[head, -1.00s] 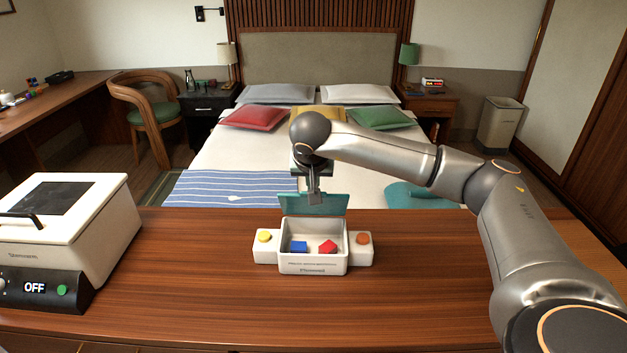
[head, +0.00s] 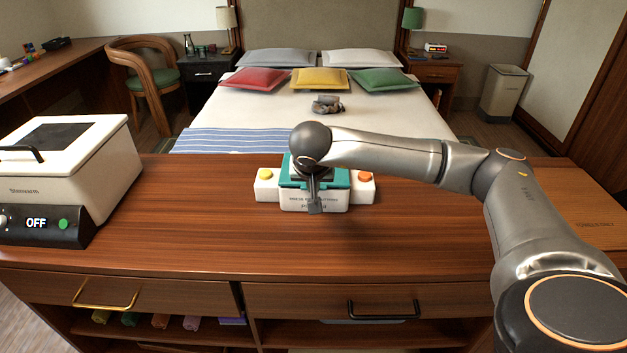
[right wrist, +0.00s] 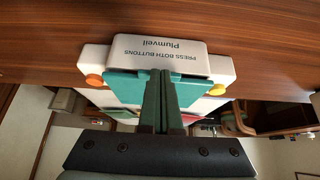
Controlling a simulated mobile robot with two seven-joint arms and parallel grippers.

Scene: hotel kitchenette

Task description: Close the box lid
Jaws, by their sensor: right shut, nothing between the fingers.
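The white box (head: 300,203) stands on the wooden counter, with its printed front facing me. Its teal lid (head: 340,180) is down over the top and hides the inside; I cannot tell if a small gap is left. The lid also shows in the right wrist view (right wrist: 122,86). A yellow button (head: 265,174) is on the left side block and an orange button (head: 366,176) on the right one. My right gripper (head: 315,207) is shut and empty, fingers pointing down at the lid's front edge; contact is unclear. It also shows in the right wrist view (right wrist: 162,74). My left gripper is out of view.
A white appliance (head: 75,170) reading OFF stands at the counter's left. The counter (head: 200,225) around the box is clear. Drawers with a brass handle (head: 106,296) and a black handle (head: 383,312) are below. A bed (head: 240,110) is behind.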

